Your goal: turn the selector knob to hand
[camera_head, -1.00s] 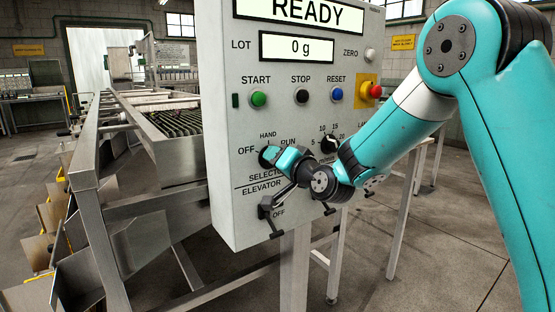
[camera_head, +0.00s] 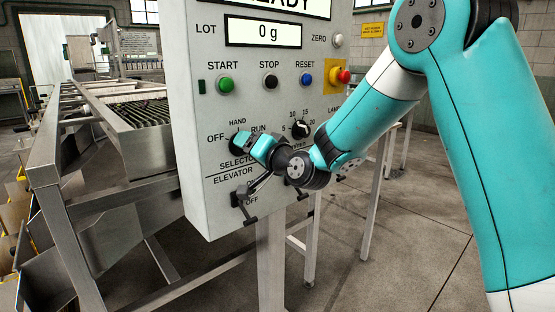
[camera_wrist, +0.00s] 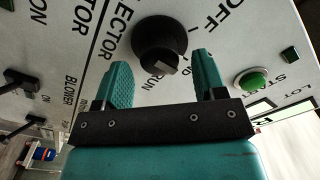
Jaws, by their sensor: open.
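The black selector knob (camera_wrist: 160,42) is on the grey control panel, ringed by OFF, HAND and RUN labels. Its pale pointer mark lies toward the RUN lettering. In the head view the knob (camera_head: 238,139) is mostly hidden behind my gripper (camera_head: 248,143). In the wrist view my gripper (camera_wrist: 162,68) is open, with one teal finger on each side of the knob's lower part. Gaps show between the fingers and the knob, and nothing is held. How deep the fingers reach along the knob is hard to tell.
The panel (camera_head: 188,190) has a green start button (camera_head: 226,84), a black stop button (camera_head: 270,82), a blue reset button (camera_head: 306,79) and a red emergency button (camera_head: 343,75) above. An elevator switch (camera_head: 243,203) sits close below my gripper.

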